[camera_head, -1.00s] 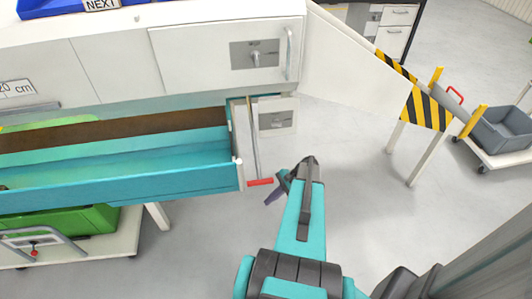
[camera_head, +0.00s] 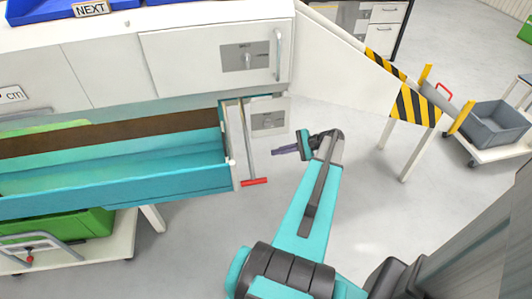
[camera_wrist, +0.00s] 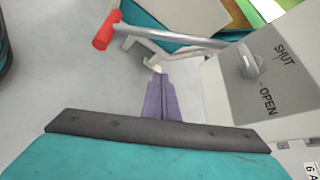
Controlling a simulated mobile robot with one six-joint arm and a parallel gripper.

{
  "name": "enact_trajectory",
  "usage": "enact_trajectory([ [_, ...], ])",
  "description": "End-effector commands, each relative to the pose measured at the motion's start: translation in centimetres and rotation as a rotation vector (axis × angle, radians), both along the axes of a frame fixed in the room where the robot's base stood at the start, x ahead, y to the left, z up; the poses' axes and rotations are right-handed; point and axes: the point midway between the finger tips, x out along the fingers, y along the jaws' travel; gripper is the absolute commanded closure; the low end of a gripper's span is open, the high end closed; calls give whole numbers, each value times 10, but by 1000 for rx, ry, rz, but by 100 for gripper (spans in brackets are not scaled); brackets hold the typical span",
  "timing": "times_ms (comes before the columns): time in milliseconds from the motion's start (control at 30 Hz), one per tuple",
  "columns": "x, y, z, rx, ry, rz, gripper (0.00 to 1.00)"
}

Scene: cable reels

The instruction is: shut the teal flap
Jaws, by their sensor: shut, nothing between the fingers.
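The long teal panel (camera_head: 110,184), which looks like the teal flap, stands out from the white cabinet, with a gap and a brown strip behind it. At its right end a metal rod (camera_head: 248,150) ends in a red grip (camera_head: 254,182). In the wrist view, the rod (camera_wrist: 175,38) and red grip (camera_wrist: 106,29) cross just beyond my fingers. Beside them a pale plate (camera_wrist: 270,100) reads SHUT and OPEN around a grey knob (camera_wrist: 249,61). My gripper (camera_head: 278,150) is shut and empty, right of the rod, pointing left. In the wrist view its purple fingers (camera_wrist: 157,78) point toward the rod; I cannot tell whether they touch anything.
A white cabinet door with a handle (camera_head: 277,55) is above. A white chute with striped edges (camera_head: 411,104) slopes right toward a grey bin (camera_head: 500,124) on a cart. A green crate (camera_head: 65,224) sits under the teal panel. The floor right of the cabinet is clear.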

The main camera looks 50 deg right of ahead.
Motion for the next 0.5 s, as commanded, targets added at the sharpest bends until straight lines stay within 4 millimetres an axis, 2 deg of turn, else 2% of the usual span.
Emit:
enact_trajectory([
  [233,12,8,-7,0,1,1,100],
  [500,40,26,-22,1,1,1,100],
])
